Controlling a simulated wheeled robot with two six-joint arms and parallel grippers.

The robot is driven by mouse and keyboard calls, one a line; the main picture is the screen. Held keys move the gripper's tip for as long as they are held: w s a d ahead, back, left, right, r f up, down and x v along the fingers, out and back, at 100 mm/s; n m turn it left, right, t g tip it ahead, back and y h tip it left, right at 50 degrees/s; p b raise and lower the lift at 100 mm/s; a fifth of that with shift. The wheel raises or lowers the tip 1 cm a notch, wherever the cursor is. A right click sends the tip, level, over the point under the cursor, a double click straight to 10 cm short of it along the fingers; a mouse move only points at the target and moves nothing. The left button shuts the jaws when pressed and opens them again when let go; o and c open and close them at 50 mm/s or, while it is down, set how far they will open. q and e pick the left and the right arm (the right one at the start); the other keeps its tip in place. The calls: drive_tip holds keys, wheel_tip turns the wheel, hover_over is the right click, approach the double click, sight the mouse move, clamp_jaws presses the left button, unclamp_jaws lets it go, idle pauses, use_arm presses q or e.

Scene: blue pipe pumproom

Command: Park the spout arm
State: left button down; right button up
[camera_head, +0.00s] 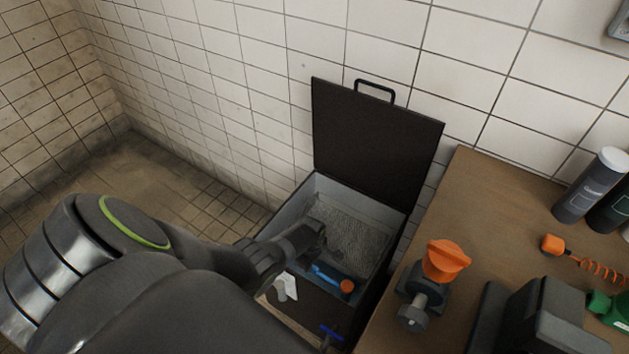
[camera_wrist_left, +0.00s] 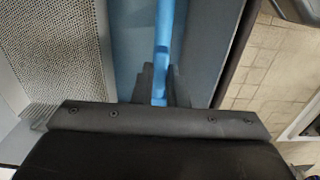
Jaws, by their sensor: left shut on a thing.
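A blue bar with an orange end (camera_head: 346,286), which looks like the spout arm, lies inside an open dark box (camera_head: 372,318). My left gripper (camera_head: 312,256) reaches down into the box from the left. In the left wrist view the blue bar (camera_wrist_left: 163,35) runs from the top edge down between the two dark fingers of my left gripper (camera_wrist_left: 160,88), which is shut on it. The far end of the bar is outside the wrist view. My right gripper is not in view.
The box's dark lid (camera_head: 370,140) stands open against the tiled wall. A textured grey panel (camera_head: 355,232) lies inside the box. To the right, a brown worktop (camera_head: 480,205) carries an orange-topped valve (camera_head: 445,262), dark bottles (camera_head: 588,190) and a coiled orange cord (camera_head: 590,270). The left floor is clear.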

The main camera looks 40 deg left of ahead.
use_arm(q)
drive_tip(key=shift+s+f, duration=0.1)
drive_tip(key=shift+s, duration=0.15)
drive_tip(key=c, duration=1.4)
unclamp_jaws()
drive_tip(key=shift+c, duration=0.2)
drive_tip(key=shift+w+r+p, duration=0.1)
drive_tip(key=shift+r+p, duration=0.45)
drive_tip(key=shift+r, duration=0.15)
wheel_tip(320, 180, up, 6)
drive_tip(key=p, duration=0.3)
drive_tip(key=shift+f, duration=0.15)
wheel_tip(320, 180, up, 10)
drive_tip(key=p, duration=0.3)
drive_tip(key=shift+r, duration=0.2)
